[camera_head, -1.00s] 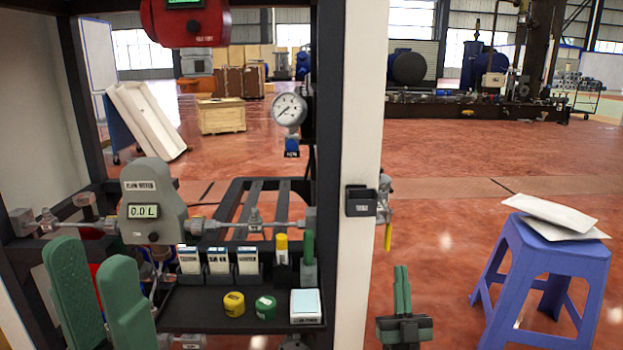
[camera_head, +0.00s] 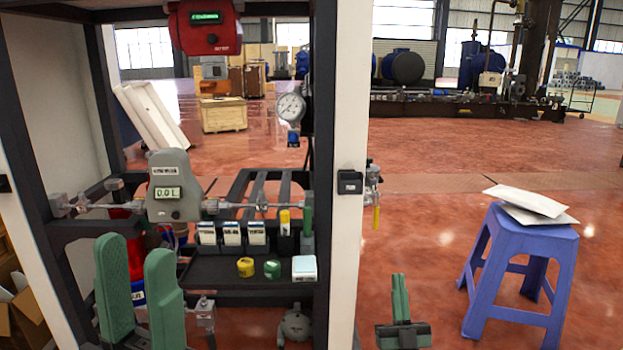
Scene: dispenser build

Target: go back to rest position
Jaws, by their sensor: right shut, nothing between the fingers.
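My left gripper (camera_head: 140,290) is at the lower left, in front of the dispenser frame. Its two green fingers stand upright with a gap between them, and nothing shows in the gap. My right gripper (camera_head: 400,298) is at the bottom, right of the frame's white post (camera_head: 346,230). Its green fingers point up, pressed together and empty, over the open floor.
The dispenser frame holds a flow meter (camera_head: 174,186), a gauge (camera_head: 291,107), a red unit (camera_head: 205,27) and a black shelf (camera_head: 215,272) with small boxes and caps. A blue stool (camera_head: 529,245) with white packets stands at the right. Red floor lies between post and stool.

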